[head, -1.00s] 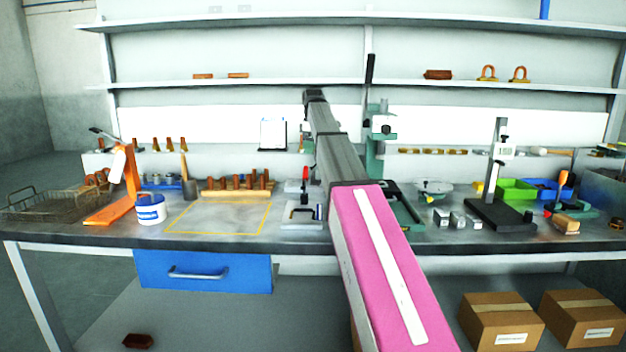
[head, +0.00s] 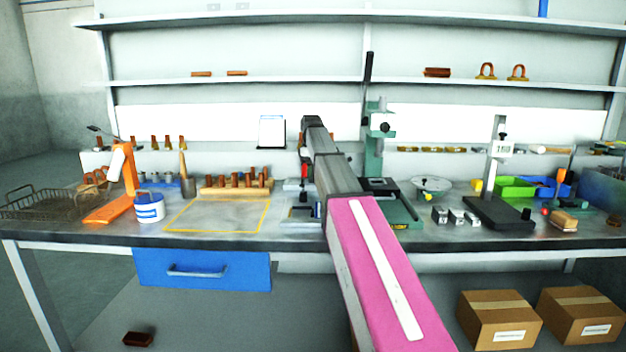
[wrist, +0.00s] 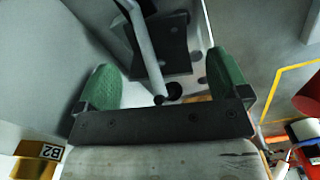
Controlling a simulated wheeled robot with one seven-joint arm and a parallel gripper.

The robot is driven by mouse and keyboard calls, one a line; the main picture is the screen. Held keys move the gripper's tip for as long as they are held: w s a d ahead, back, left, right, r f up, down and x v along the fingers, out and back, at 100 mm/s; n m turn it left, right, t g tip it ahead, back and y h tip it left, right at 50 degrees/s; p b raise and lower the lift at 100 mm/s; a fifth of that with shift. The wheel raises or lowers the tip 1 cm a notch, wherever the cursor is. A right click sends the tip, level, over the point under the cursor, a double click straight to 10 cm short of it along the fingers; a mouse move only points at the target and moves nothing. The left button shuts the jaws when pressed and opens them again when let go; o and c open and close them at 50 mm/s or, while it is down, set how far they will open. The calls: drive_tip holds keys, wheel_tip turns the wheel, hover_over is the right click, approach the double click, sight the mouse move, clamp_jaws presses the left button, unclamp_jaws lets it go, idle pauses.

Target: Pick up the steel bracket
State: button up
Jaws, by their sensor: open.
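My gripper (wrist: 162,62) is open in the wrist view, with a green pad on each side and nothing held. A dark grey angular metal piece (wrist: 176,52), which may be the steel bracket, shows between and beyond the pads. A pale rod ending in a black ball (wrist: 150,60) crosses in front of it. I cannot tell how far the piece is below the pads. In the head view, a light fixture plate (head: 298,226) with dark parts lies on the bench left of my arm. My arm hides part of that area, and the bracket is not clear there.
An empty yellow-outlined area (head: 215,216) lies left of the fixture. A green press (head: 378,140) stands just right of my arm. A wooden rack (head: 237,190) of copper-coloured pieces is behind the outline. A white-and-blue tub (head: 149,207) stands further left.

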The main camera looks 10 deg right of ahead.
drive_tip(key=c, duration=1.1)
drive_tip(key=shift+o, duration=0.2)
drive_tip(key=shift+r, duration=0.1)
